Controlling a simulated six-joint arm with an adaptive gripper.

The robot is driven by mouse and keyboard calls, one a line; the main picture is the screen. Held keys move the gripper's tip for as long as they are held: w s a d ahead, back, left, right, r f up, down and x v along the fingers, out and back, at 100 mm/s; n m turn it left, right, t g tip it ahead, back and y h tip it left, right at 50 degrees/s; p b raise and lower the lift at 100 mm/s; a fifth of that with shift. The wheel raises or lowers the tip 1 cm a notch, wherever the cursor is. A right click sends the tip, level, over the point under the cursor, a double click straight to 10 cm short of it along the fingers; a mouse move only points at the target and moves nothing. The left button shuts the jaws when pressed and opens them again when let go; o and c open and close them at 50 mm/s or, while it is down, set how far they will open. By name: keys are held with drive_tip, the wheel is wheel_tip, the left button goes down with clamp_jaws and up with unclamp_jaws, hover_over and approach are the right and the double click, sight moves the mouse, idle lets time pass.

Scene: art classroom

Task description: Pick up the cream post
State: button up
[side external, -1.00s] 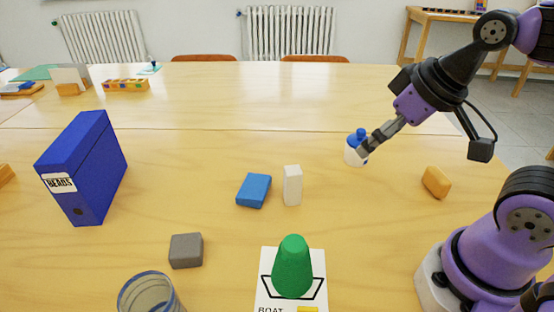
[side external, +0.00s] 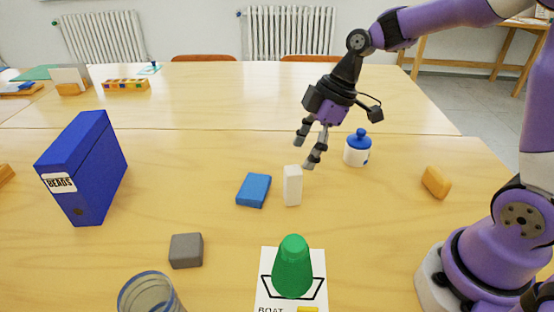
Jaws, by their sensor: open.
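The cream post (side external: 292,186) is a small pale upright block standing on the table near the middle of the side view. A blue block (side external: 254,190) lies just to its left, with a narrow gap between them. My gripper (side external: 305,154) is open and empty, with its fingers spread and pointing down. In the picture its fingertips are just above the post's top. The exact height and depth gap cannot be told from this one view.
A white jar with a blue lid (side external: 357,150) stands right of the post. An orange block (side external: 436,182), a grey block (side external: 186,250), a green cone (side external: 293,268) on a boat card, a clear cup (side external: 148,294) and a blue box (side external: 85,168) stand around.

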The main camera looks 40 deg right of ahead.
sight(294, 169)
drive_tip(key=x, duration=0.8)
clamp_jaws()
